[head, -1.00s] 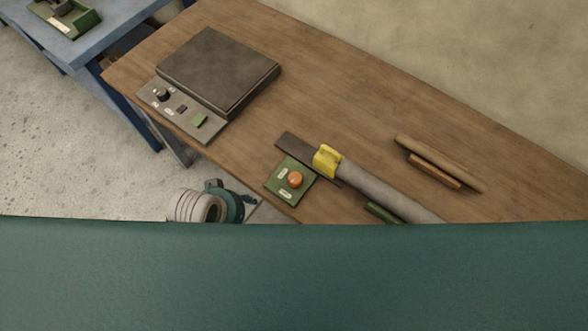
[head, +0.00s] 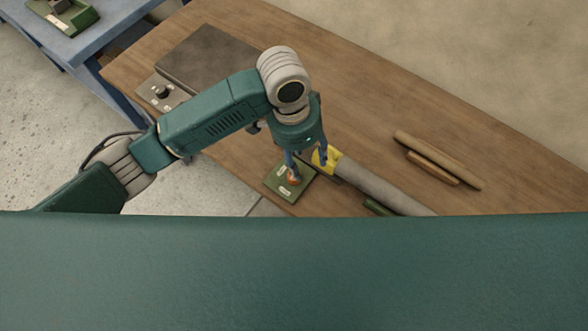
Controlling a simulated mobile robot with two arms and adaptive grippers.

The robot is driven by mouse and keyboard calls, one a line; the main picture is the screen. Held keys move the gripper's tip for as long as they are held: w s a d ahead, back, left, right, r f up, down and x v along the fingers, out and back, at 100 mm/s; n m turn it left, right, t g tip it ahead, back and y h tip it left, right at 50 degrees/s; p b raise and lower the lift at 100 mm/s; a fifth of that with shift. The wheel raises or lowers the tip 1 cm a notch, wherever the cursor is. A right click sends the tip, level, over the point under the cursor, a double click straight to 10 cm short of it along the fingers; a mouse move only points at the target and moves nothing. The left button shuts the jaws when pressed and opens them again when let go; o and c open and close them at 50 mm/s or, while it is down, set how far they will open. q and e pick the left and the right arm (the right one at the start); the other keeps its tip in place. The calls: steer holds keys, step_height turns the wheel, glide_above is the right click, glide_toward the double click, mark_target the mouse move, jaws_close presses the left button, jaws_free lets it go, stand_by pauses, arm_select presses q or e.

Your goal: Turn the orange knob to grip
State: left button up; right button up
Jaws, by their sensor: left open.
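The orange knob (head: 292,179) sits on a small green plate (head: 279,187) with white labels, near the table's front edge. My left arm reaches in from the left, and my left gripper (head: 308,168) points down over the plate. Its jaws are open. One finger is at the knob and partly covers it; the other is over the yellow clamp piece (head: 331,157) to the right. I cannot tell whether a finger touches the knob. The grey roll (head: 385,188) runs right from the yellow piece. My right gripper is not in view.
A dark flat-topped device (head: 205,58) stands at the back left of the wooden table (head: 370,110), partly behind my arm. Two brown rolls (head: 437,160) lie at the right. A blue table (head: 95,40) is at the upper left. The table's middle is clear.

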arm_select(q)
steer(key=shift+y, duration=0.8)
steer(key=a+f, duration=0.1)
steer(key=f, duration=0.2)
steer(key=f+p, duration=0.1)
steer(key=f, duration=0.2)
steer(key=w+a+f, duration=0.1)
steer(key=f, duration=0.2)
steer(key=shift+a+f, duration=0.15)
steer(key=shift+a, duration=0.15)
steer(key=shift+c, duration=0.5)
steer(key=c, duration=1.1)
